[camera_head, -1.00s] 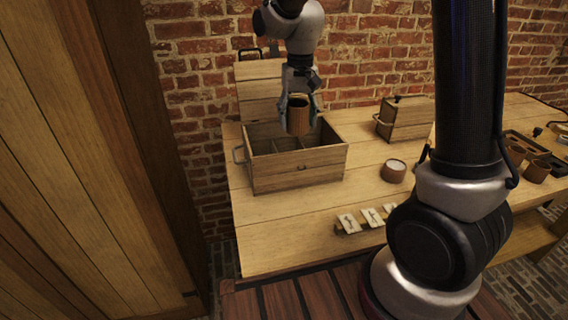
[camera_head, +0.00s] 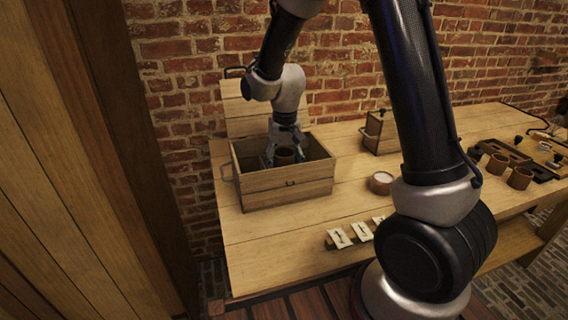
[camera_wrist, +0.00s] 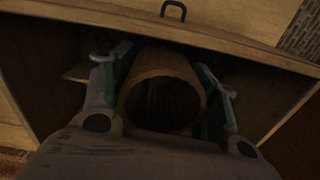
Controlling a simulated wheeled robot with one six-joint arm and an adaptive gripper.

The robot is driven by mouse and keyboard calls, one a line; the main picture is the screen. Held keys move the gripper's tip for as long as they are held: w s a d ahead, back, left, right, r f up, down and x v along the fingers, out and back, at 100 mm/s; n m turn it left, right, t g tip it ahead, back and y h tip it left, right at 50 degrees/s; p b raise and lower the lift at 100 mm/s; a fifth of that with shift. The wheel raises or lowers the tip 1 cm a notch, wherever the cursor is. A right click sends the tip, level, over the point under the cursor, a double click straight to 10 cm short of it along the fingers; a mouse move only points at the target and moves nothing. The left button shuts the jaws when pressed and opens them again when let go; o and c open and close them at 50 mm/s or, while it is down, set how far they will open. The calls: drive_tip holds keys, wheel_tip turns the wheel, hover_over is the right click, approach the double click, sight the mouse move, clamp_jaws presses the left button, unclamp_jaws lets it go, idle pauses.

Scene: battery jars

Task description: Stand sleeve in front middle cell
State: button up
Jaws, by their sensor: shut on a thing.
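The sleeve (camera_head: 285,156) is a brown, hollow cylinder. My gripper (camera_head: 286,150) is shut on it and holds it upright, down inside the open wooden box (camera_head: 290,188). In the wrist view the sleeve (camera_wrist: 163,92) stands between my two fingers (camera_wrist: 165,85), its open mouth facing the camera. The front wall hides the sleeve's lower end, so I cannot tell whether it touches the floor of the box or exactly which cell it is in.
The box's lid (camera_head: 250,105) stands open at the back. A smaller wooden box (camera_head: 380,132), a round jar with a pale top (camera_head: 381,183) and white cards (camera_head: 340,238) are on the table. Brown cups (camera_head: 519,178) and a dark tray (camera_head: 505,152) are at the right.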

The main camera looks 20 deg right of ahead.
drive_tip(key=shift+f, duration=0.55)
drive_tip(key=o, duration=0.7)
drive_tip(key=shift+r, duration=0.1)
wheel_tip(320, 180, up, 13)
drive_tip(key=s+d+r+t, duration=0.2)
drive_tip(key=s+d+r, duration=0.75)
drive_tip(key=s, duration=0.25)
drive_tip(key=s+d+n+t, duration=0.1)
drive_tip(key=s+d, duration=0.4)
drive_tip(key=s, duration=0.7)
drive_tip(key=shift+s+d+f+t, duration=0.15)
drive_tip(key=shift+f+t, duration=0.2)
drive_tip(key=shift+t, duration=0.25)
